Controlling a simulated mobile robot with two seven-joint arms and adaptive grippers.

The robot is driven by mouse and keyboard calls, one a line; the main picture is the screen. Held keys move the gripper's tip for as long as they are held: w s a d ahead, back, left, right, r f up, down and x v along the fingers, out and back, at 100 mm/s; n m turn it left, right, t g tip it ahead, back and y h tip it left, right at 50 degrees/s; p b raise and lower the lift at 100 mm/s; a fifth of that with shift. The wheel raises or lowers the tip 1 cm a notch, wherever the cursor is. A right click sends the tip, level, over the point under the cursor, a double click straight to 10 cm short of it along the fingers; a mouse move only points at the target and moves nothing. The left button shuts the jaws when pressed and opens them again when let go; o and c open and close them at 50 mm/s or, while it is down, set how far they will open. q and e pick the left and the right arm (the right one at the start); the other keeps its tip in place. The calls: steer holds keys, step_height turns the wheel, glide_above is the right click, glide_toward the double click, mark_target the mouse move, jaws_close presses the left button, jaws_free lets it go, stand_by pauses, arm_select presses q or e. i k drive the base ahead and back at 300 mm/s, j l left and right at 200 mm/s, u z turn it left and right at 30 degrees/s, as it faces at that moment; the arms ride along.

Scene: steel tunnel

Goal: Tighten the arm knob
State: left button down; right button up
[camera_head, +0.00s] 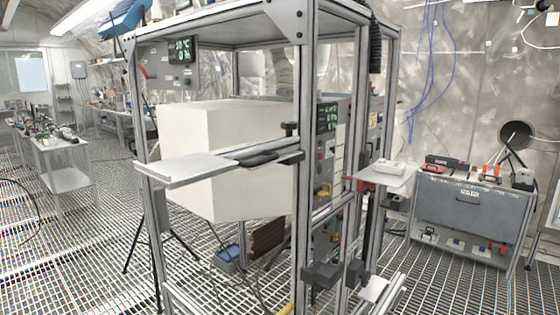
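A black knob (290,129) stands upright at the right end of a dark support arm (268,158), beside the front upright of an aluminium frame. The arm carries a flat light-grey shelf (190,168) that extends to the left across the front of the frame. I cannot tell how tight the knob is. Neither of my grippers shows in the head view.
A large white box (240,170) fills the frame behind the shelf. Dark blocks (322,275) sit low by the front upright. A grey workbench (465,208) with tools stands at right; tables (62,180) stand far left. Grated floor (100,255) is open at left.

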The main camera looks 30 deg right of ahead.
mark_target(288, 126)
steer(key=z, duration=0.85)
